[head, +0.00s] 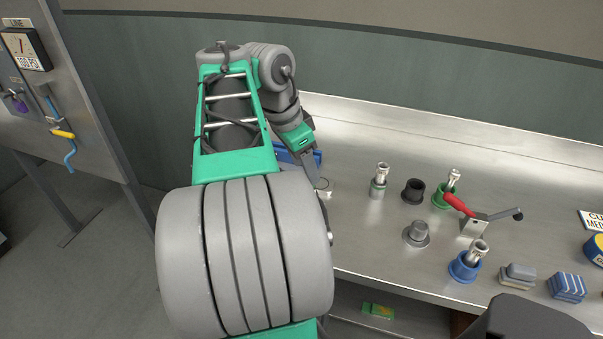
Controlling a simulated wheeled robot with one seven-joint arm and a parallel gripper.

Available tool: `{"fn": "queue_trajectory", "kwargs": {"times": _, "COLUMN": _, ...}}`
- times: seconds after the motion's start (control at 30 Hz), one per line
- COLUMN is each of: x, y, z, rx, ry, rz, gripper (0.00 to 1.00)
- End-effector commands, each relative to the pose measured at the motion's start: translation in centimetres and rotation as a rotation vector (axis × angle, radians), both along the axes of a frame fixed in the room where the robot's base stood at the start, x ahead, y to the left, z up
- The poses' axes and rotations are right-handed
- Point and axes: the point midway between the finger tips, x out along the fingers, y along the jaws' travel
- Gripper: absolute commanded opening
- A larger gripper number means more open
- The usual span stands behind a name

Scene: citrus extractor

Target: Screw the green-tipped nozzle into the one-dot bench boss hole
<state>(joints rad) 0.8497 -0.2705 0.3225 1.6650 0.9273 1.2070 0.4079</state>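My gripper (319,182) points down over the left part of the steel bench, and I cannot tell whether its fingers are open or shut. A small pale item with a dark ring (327,194) is at its fingertips, partly hidden. To its right stands an upright silver nozzle with a green band (378,188), apart from the gripper. Another silver nozzle (453,178) leans in a green holder (440,202), and a third (478,250) leans in a blue holder (464,270). A black collar (413,191) and a grey stepped boss (416,234) stand between them. No dot marks are legible.
Sponges (517,276) and a blue striped block (567,287) lie at the front right. A blue object (284,154) is partly hidden behind my arm. The bench's back strip is clear.

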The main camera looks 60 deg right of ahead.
Motion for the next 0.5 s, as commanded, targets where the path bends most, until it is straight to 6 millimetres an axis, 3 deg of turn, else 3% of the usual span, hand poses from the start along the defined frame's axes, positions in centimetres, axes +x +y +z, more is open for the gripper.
{"fn": "queue_trajectory", "kwargs": {"times": 0.3, "x": -0.9, "y": -1.3, "z": -5.4, "rx": 0.002, "ry": 0.003, "rz": 0.006, "gripper": 0.53}}
{"fn": "queue_trajectory", "kwargs": {"times": 0.5, "x": -1.1, "y": -1.7, "z": -6.8, "rx": 0.000, "ry": 0.001, "rz": 0.009, "gripper": 0.53}}
